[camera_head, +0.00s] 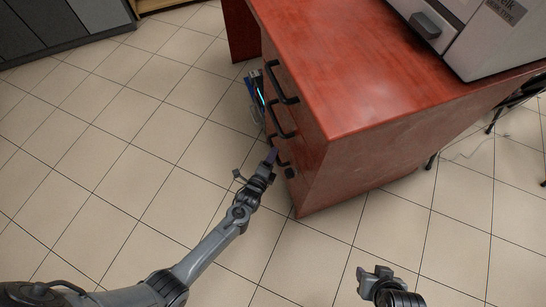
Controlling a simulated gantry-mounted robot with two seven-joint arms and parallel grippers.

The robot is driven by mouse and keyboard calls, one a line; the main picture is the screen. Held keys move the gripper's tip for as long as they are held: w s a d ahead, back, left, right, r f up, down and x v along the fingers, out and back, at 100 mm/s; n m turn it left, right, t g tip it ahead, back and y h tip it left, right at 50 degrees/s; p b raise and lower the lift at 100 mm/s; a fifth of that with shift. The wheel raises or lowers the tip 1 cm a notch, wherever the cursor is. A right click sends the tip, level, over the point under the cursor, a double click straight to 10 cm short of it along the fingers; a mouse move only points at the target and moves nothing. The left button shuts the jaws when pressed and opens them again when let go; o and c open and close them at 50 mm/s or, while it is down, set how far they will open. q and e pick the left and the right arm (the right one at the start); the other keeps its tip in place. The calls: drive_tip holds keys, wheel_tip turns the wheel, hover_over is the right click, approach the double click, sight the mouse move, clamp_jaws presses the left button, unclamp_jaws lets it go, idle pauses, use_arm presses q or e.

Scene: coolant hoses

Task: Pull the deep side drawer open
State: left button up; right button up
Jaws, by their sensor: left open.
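The red-brown wooden desk (350,75) has a column of drawers on its left side with black bar handles. The upper handle (281,82) and the middle handle (279,118) show clearly. The deep side drawer is seen at a steep angle, and its front is partly hidden by my gripper. My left gripper (279,166) is open at the lower part of the drawer side, close to the desk's bottom front corner. I cannot tell whether it touches a handle. My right gripper (375,273) is low in the picture, over the floor and away from the desk; its jaw opening is unclear.
A dark object with a cyan glowing strip (259,97) stands beside the drawers. A grey-white machine (455,35) sits on the desktop. Dark cabinets (50,30) stand at the far left. A black chair leg (490,125) shows at right. The tiled floor (120,150) left of the desk is clear.

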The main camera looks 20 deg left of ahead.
use_arm(q)
drive_tip(key=shift+w+f, duration=0.1)
drive_tip(key=shift+w, duration=0.4)
drive_tip(key=shift+c, duration=0.2)
clamp_jaws()
